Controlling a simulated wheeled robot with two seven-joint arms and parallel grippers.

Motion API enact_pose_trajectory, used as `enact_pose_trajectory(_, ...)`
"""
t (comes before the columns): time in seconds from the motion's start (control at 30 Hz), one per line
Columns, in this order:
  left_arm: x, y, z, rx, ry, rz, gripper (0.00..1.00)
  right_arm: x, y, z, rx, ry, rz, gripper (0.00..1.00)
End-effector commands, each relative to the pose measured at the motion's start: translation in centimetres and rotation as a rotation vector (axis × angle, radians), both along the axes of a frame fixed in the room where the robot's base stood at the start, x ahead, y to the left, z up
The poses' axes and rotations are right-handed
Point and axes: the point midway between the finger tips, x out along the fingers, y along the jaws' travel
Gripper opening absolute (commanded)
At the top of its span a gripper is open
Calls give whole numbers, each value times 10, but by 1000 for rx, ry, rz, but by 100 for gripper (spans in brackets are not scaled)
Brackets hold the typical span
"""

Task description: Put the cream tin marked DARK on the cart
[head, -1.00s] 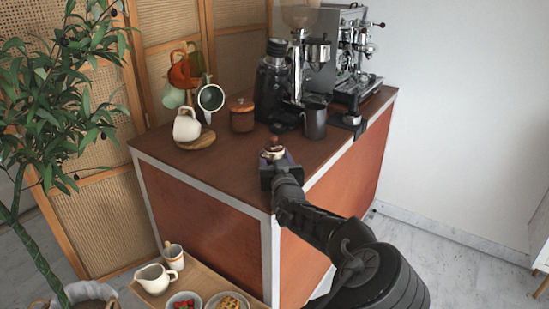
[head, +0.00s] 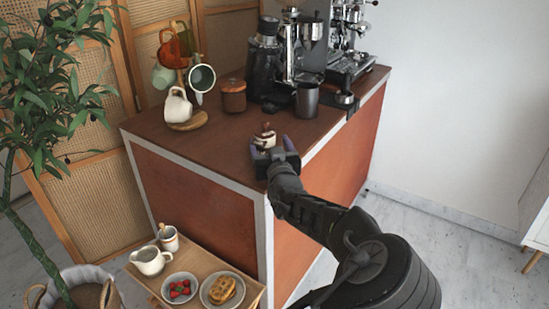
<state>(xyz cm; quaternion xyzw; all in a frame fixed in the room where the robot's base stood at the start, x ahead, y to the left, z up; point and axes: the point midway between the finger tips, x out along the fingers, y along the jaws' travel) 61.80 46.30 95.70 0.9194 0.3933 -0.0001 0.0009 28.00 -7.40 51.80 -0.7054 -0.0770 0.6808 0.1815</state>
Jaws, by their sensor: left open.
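A small cream tin (head: 265,141) with a dark brown top stands on the cart (head: 225,145), near its front right corner. Any marking on it is too small to read. My left gripper (head: 271,149) is open at the cart's top, its two fingers spread on either side of the tin's near side. I cannot tell whether a finger touches it. The gripper hides the tin's lower part. My right gripper is not in view.
A wooden canister (head: 233,96), a dark metal cup (head: 307,100), a grinder (head: 264,60) and a mug tree with a cream mug (head: 178,105) stand farther back. A low wooden table (head: 200,263) with dishes is below left. The cart's front left top is clear.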

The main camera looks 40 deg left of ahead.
Motion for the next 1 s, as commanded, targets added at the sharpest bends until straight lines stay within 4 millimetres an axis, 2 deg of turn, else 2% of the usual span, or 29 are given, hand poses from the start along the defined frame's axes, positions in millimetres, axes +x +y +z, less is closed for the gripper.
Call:
enact_pose_trajectory(0.2,-32,-36,1,3,0,-4,74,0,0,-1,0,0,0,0)
enact_pose_trajectory(0.4,-50,-54,1,3,0,-2,74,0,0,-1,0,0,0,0)
enact_pose_trajectory(1.0,-54,-57,0,3,0,-1,74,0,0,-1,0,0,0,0)
